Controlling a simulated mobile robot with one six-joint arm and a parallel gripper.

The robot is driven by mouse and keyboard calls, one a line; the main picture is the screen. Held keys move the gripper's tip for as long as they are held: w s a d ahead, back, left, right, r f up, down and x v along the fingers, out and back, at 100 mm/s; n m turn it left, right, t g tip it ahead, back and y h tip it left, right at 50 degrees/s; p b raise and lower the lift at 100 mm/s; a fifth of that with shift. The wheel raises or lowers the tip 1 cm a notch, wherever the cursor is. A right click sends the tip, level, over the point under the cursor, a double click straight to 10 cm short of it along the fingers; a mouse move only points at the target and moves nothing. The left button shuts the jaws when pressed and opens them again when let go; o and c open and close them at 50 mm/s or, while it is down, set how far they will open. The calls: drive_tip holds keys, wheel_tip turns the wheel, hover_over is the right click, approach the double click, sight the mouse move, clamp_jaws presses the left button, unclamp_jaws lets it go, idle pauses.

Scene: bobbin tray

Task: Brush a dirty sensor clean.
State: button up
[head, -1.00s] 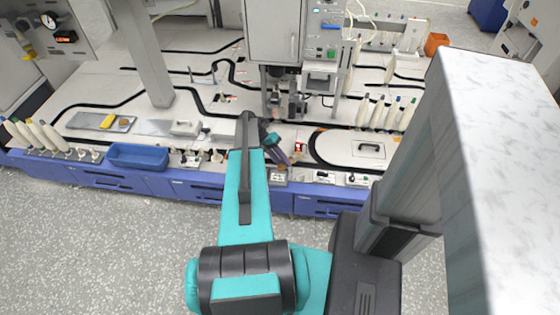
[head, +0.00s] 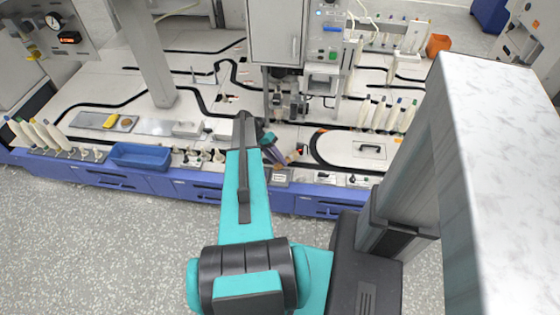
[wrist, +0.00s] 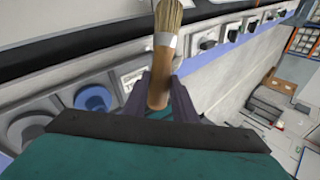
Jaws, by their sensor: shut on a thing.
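My gripper (head: 278,154) is shut on a brush in the wrist view. The brush's wooden handle (wrist: 160,82) stands between the dark jaws, with a light metal ferrule and tan bristles pointing up and away. In the head view my gripper is low over the front part of the bench, right of the middle. The brush is small there, tilted toward the right beside a small part with a red spot (head: 300,150). I cannot tell which part is the sensor, whether it is dirty, or whether the bristles touch anything.
A blue tray (head: 112,153) lies at the front left edge. A grey cabinet (head: 276,35) hangs behind my gripper. A row of bobbins (head: 383,116) stands at the right, behind a pale oval panel (head: 345,148). Knobs (wrist: 208,40) and round fittings (wrist: 93,98) line the front edge.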

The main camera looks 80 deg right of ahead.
drive_tip(key=shift+s, duration=0.15)
drive_tip(key=shift+s+d+f+p, duration=0.15)
drive_tip(key=shift+s+f, duration=0.05)
drive_tip(key=shift+s, duration=0.3)
drive_tip(key=shift+s+d+f+p, duration=0.1)
drive_tip(key=shift+s+f+p, duration=0.05)
drive_tip(key=shift+s, duration=0.35)
drive_tip(key=shift+w, duration=0.1)
drive_tip(key=shift+w+r+p, duration=0.2)
drive_tip(key=shift+w+p, duration=0.25)
drive_tip(key=shift+w, duration=0.2)
clamp_jaws()
drive_tip(key=shift+w+a, duration=0.25)
drive_tip(key=shift+w, duration=0.15)
drive_tip(key=shift+s+d+r+p, duration=0.1)
drive_tip(key=shift+s+p, duration=0.25)
drive_tip(key=shift+s, duration=0.2)
drive_tip(key=shift+s+d+r+p, duration=0.1)
drive_tip(key=shift+s+p, duration=0.25)
drive_tip(key=shift+s, duration=0.2)
